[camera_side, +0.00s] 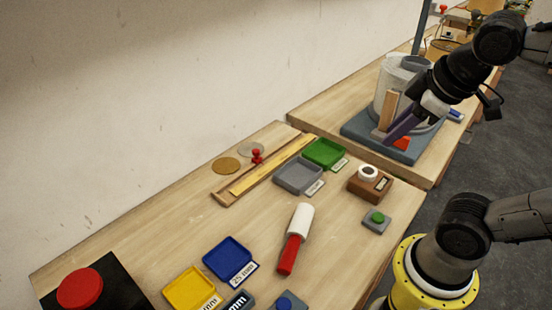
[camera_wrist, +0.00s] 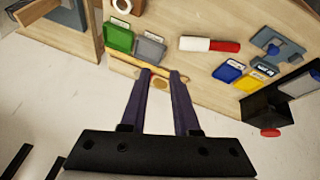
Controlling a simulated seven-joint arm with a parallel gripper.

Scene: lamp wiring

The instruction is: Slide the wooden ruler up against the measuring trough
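The wooden ruler (camera_side: 272,167) is a long yellowish strip on the near table, lying lengthwise along the brown wooden measuring trough (camera_side: 221,199). From here I cannot tell whether a gap remains between them. In the wrist view the strip and trough (camera_wrist: 127,61) show as a thin tan band just beyond my fingertips, partly hidden by them. My gripper (camera_side: 387,137) has two purple fingers. In the side view it hangs to the right of the ruler, in front of the far table's equipment. The wrist view shows the fingers (camera_wrist: 163,73) apart with nothing held between them.
Green (camera_side: 324,152) and grey (camera_side: 298,176) trays sit right beside the trough. Two discs (camera_side: 225,165) and a small red piece (camera_side: 257,156) lie on its wall side. A white-and-red tool (camera_side: 296,238) lies nearer. A white drum on a blue base (camera_side: 352,128) stands behind my gripper.

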